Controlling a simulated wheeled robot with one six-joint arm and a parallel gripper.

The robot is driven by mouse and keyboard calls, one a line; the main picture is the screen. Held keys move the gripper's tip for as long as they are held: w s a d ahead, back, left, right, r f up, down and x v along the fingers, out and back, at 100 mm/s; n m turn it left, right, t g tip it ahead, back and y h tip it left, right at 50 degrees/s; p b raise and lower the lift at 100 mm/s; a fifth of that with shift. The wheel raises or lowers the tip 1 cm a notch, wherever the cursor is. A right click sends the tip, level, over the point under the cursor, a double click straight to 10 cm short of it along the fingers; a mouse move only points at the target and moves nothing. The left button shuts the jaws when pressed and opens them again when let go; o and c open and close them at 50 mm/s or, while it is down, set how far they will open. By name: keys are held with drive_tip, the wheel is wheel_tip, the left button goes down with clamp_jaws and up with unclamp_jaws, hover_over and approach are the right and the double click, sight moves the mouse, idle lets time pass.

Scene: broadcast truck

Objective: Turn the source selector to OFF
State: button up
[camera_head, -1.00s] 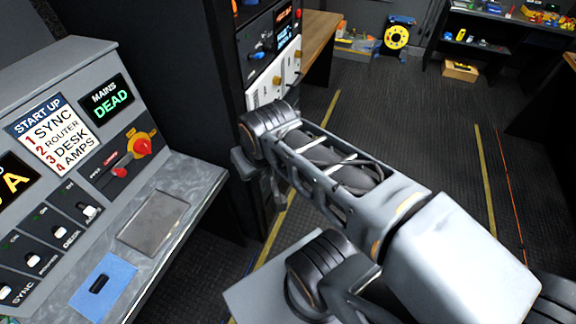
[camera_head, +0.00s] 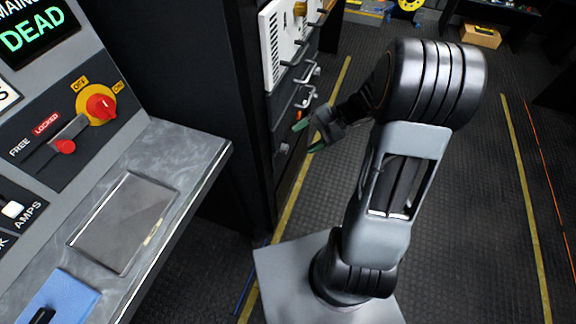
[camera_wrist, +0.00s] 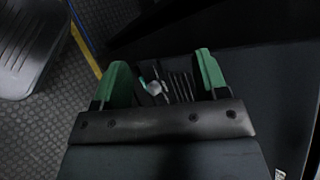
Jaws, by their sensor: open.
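My gripper (camera_head: 307,137) is open and empty, its green fingertips pointing at the lower front of the dark rack. In the wrist view, my gripper (camera_wrist: 161,70) has its two green fingers apart, with a small grey knob (camera_wrist: 154,88) visible between them, beyond the tips. A grey knob (camera_head: 283,148) shows low on the rack in the head view, just left of the fingertips and apart from them. It may be the source selector; no label on it is readable. A red rotary knob (camera_head: 101,107) on a yellow OFF/ON plate is on the console at left.
A red-tipped slide lever (camera_head: 65,146) marked FREE and LOCKED sits by the red knob. The grey console ledge (camera_head: 195,140) juts out left of the rack. Rack handles (camera_head: 306,97) stick out above my fingers.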

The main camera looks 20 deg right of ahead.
sight(287, 149)
drive_tip(key=w+d+f+m+t+y+b, duration=0.1)
drive_tip(key=w+d+f+m+t+b, duration=0.15)
drive_tip(key=f, duration=0.45)
drive_tip(key=w+d+f+m+t+y+b, duration=0.2)
drive_tip(key=d+f+t+b, duration=0.15)
drive_tip(key=f, duration=0.45)
drive_tip(key=w+d+f+m+t+y+b, duration=0.1)
drive_tip(key=w+d+f+m+t+b, duration=0.2)
drive_tip(key=f, duration=0.4)
drive_tip(key=x, duration=0.4)
drive_tip(key=b+x, duration=0.1)
drive_tip(key=x, duration=0.3)
drive_tip(key=b+x, duration=0.1)
drive_tip(key=x, duration=0.3)
drive_tip(key=shift+s+a, duration=0.25)
drive_tip(key=c, duration=0.9)
